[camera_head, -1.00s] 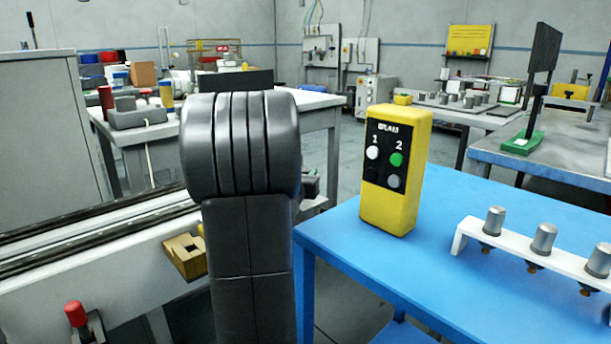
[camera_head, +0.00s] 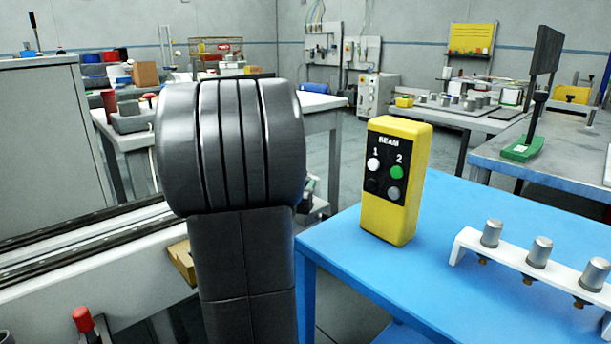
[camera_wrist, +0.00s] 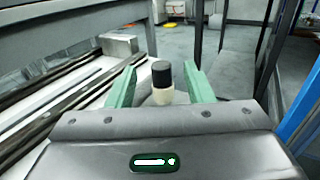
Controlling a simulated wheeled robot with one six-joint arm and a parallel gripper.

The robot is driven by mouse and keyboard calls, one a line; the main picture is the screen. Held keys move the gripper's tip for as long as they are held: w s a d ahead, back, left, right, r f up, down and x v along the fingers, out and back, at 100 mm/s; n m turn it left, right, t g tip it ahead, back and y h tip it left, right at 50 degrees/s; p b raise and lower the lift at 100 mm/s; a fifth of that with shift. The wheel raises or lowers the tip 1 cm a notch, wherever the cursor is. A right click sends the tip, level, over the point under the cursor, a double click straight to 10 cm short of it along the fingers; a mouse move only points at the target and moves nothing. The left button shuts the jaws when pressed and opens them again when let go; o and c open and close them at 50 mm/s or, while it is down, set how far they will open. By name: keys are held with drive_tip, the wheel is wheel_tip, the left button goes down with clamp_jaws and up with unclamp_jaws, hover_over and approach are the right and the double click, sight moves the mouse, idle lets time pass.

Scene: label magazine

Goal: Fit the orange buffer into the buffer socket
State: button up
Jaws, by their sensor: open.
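My gripper (camera_wrist: 160,66) is open in the wrist view, with its two green fingers apart. A short upright post with a black top and cream lower part (camera_wrist: 162,82) shows between the fingers. I cannot tell if it touches them. I see no clearly orange buffer in either view, and I cannot make out the buffer socket. In the head view my dark arm fills the middle and hides my gripper.
A yellow control box (camera_head: 396,180) stands on the blue table (camera_head: 345,245). A white rack (camera_head: 512,256) there holds grey cylinders. Dark rails (camera_head: 90,240) run at left. A red-topped handle (camera_head: 83,320) and a tan block (camera_head: 182,262) are low left.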

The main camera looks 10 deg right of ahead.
drive_tip(key=v, duration=0.5)
drive_tip(key=shift+s+a, duration=0.1)
drive_tip(key=shift+s, duration=0.05)
drive_tip(key=x, duration=0.8)
drive_tip(key=b+x, duration=0.1)
drive_tip(key=x, duration=0.3)
drive_tip(key=shift+f, duration=0.3)
drive_tip(key=shift+f+b, duration=0.4)
drive_tip(key=shift+b, duration=0.5)
drive_tip(key=shift+r+p, duration=0.25)
drive_tip(key=shift+p, duration=0.15)
